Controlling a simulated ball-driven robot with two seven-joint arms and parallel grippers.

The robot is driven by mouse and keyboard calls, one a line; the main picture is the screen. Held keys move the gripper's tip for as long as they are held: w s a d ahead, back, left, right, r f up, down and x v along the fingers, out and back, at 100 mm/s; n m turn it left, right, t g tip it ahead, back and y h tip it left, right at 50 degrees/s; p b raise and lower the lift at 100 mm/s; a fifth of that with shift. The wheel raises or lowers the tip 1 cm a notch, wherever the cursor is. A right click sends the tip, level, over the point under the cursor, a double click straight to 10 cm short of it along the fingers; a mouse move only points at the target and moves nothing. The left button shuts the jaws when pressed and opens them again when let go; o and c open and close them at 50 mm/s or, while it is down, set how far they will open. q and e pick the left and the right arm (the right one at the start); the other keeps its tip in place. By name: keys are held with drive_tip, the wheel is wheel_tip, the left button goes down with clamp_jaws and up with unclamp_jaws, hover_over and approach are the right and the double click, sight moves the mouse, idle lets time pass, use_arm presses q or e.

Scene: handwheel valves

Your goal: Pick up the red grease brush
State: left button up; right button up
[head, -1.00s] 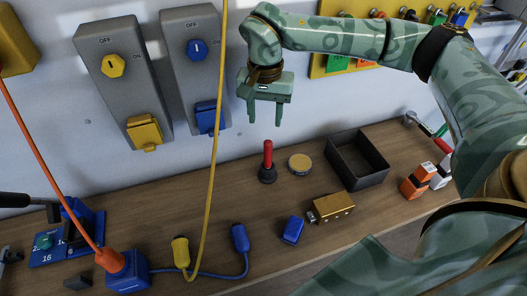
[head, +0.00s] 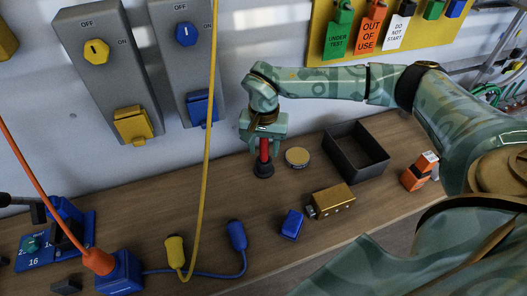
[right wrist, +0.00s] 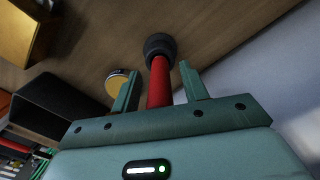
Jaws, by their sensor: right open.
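The red grease brush (head: 264,153) stands upright on the workbench, its red handle up and its dark round base (head: 263,170) on the wood. My right gripper (head: 262,148) is open and lowered over the handle from above. The dark base (right wrist: 159,45) shows beyond the fingertips. My left gripper is not in view.
A round tin (head: 297,157) sits just right of the brush, with a black open bin (head: 372,172) beyond it. A brass padlock (head: 333,199) and a blue block (head: 292,224) lie in front. A yellow cable (head: 206,140) hangs to the left.

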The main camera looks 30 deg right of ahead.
clamp_jaws()
drive_tip(key=shift+r, duration=0.1)
wheel_tip(320, 180, up, 10)
drive_tip(key=shift+p, duration=1.1)
